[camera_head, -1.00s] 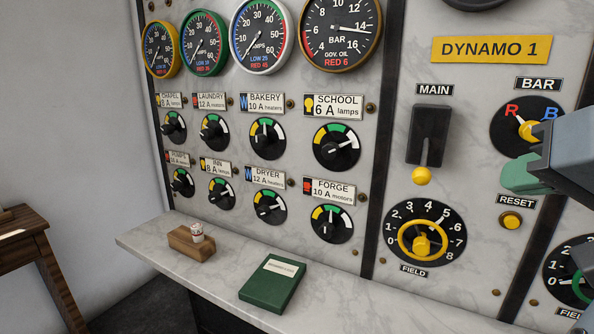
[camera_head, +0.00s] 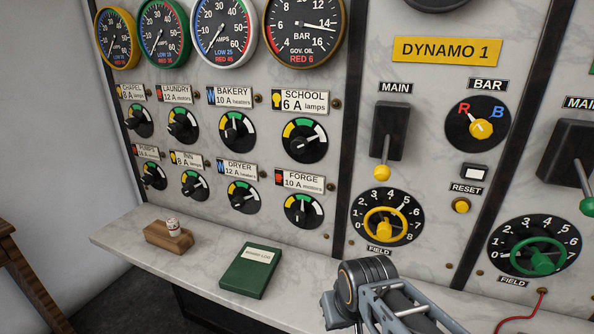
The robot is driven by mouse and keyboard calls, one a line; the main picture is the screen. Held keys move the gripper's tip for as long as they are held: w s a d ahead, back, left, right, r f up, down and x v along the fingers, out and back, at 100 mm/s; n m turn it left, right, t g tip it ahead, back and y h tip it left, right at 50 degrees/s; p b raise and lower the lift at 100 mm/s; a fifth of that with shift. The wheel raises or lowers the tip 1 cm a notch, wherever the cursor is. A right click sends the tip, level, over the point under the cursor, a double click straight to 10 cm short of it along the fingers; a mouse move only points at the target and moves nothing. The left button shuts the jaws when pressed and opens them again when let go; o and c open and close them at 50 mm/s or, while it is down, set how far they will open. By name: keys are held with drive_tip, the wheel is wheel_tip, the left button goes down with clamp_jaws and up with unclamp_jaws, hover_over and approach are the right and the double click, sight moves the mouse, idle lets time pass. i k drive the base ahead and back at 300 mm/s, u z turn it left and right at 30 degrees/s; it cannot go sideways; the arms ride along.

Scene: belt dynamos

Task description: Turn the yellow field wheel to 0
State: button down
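The yellow field wheel (camera_head: 384,238) sits on a round black dial marked 0 to 8, under the DYNAMO 1 plate (camera_head: 447,50). A small white mark beside the wheel seems to lie near 5; it is too small to read surely. My gripper (camera_head: 385,303) is at the bottom edge, below the wheel and apart from it. Its dark wrist and grey links show, but its fingertips are hidden or out of frame, so its opening cannot be told.
Above the wheel hangs the MAIN lever (camera_head: 388,135), its yellow knob down. The yellow BAR selector (camera_head: 481,128) points towards R. A RESET button (camera_head: 461,205) and a green field wheel (camera_head: 542,262) are to the right. A green book (camera_head: 248,272) lies on the marble shelf.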

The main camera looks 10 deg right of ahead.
sight(384, 233)
drive_tip(key=z, duration=1.5)
drive_tip(key=k, duration=0.9)
drive_tip(key=u, duration=1.25)
drive_tip(key=i, duration=0.45)
